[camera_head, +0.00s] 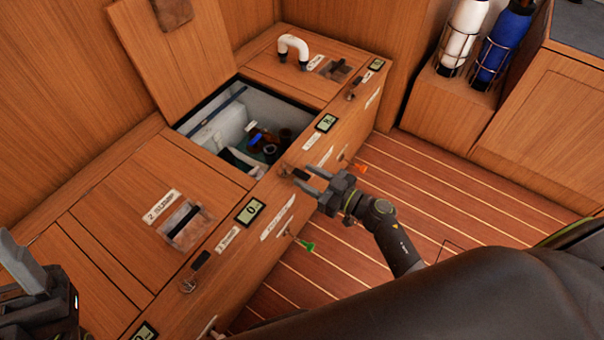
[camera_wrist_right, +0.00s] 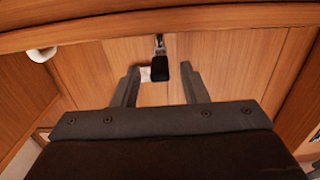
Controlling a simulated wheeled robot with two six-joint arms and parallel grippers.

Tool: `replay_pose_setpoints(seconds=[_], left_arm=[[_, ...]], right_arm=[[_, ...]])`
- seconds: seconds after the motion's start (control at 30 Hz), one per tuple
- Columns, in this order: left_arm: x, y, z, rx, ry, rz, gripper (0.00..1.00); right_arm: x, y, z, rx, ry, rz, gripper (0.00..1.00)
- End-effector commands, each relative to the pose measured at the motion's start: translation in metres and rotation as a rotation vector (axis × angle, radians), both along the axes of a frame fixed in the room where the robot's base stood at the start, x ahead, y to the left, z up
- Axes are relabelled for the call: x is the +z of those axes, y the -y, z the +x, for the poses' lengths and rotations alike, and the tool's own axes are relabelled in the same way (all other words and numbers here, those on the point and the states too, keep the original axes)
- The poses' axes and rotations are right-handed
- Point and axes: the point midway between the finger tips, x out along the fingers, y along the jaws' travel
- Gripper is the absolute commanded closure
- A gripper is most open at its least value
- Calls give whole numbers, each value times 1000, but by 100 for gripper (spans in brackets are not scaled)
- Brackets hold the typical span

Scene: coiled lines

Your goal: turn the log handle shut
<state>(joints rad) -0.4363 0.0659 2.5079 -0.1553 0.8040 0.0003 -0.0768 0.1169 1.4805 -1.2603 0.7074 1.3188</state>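The labels are too small to tell which is the log handle. My right gripper (camera_head: 304,183) is open at the middle lever, fingers pointing at it. In the right wrist view a black grip (camera_wrist_right: 160,72) on a metal fitting shows between the open fingers (camera_wrist_right: 161,82); I cannot tell whether they touch it. My left gripper (camera_head: 28,275) is partly in view at the lower left, its state unclear.
The locker (camera_head: 205,112) stands open with its lid (camera_head: 180,50) leaning back; bottles and dark items lie inside. A white curved pipe (camera_head: 292,46) rises from the far bench top. Floor to the right is clear.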

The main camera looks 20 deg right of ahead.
Motion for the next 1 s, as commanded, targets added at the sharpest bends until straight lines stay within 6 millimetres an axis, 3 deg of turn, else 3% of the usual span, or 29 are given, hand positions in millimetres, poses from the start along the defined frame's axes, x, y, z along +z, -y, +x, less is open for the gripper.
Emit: replay_pose_setpoints(seconds=[0.2, 0.5, 0.8, 1.0], left_arm=[[-2, 3, -11, -14, 68, 10, 44], [-1, 4, -12, -16, 76, 11, 44], [-1, 4, -12, -16, 76, 11, 44], [-1, 4, -12, -16, 76, 11, 44]], right_arm=[[0, -13, 17, 0, 2, 3, 60], [1, -15, 19, 0, 1, 2, 60], [0, -14, 18, 0, 2, 1, 98], [0, -14, 18, 0, 2, 1, 100]])
